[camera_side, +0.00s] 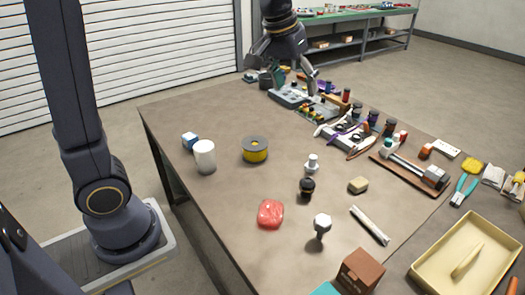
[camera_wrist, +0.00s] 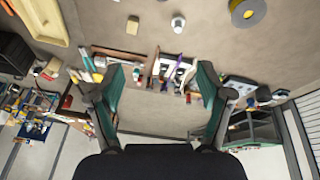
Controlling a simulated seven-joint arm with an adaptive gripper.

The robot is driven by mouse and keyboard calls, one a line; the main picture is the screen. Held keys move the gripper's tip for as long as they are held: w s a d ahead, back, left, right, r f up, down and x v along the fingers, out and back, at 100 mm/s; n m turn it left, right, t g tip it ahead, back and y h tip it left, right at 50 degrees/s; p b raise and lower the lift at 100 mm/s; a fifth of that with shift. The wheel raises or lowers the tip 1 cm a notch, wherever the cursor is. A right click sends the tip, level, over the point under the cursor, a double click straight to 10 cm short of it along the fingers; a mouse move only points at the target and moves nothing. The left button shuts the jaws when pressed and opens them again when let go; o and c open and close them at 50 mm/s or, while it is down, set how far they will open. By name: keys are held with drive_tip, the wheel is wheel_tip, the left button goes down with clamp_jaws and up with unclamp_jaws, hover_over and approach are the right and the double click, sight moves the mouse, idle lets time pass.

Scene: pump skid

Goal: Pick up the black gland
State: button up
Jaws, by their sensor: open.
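A small black piece with a rounded top, which looks like the black gland (camera_side: 306,188), stands upright on the brown table in the side view. It is near the middle, in front of a silver-white fitting (camera_side: 312,164). In the wrist view only a dark bit at the top edge may be it. My gripper (camera_side: 290,82) is at the far end of the table, above a grey tray of small parts (camera_side: 289,97), well away from the gland. In the wrist view my gripper (camera_wrist: 162,90) has its green-padded fingers wide apart with nothing between them.
A yellow-and-black spool (camera_side: 255,150), white cup (camera_side: 204,157), red lump (camera_side: 270,214), bolt (camera_side: 322,225) and tan block (camera_side: 358,185) stand around the gland. Several dark-topped parts crowd the far right side. A cream tray (camera_side: 440,262) lies at the right. The left table area is mostly clear.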

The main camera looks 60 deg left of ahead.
sight(309, 179)
drive_tip(key=w+f+g, duration=0.2)
drive_tip(key=w+f, duration=0.6)
drive_tip(key=f, duration=0.4)
drive_tip(key=shift+g, duration=0.9)
wheel_tip(309, 179, down, 18)
drive_tip(key=shift+s+d+r, duration=0.1)
drive_tip(key=shift+s+r, duration=0.05)
drive_tip(key=shift+r, duration=0.05)
drive_tip(key=f, duration=0.5)
drive_tip(key=shift+w+d+f, duration=0.2)
drive_tip(key=shift+w+f, duration=0.05)
drive_tip(key=shift+f, duration=0.05)
drive_tip(key=c, duration=1.3)
drive_tip(key=shift+o, duration=0.2)
drive_tip(key=shift+r, duration=0.15)
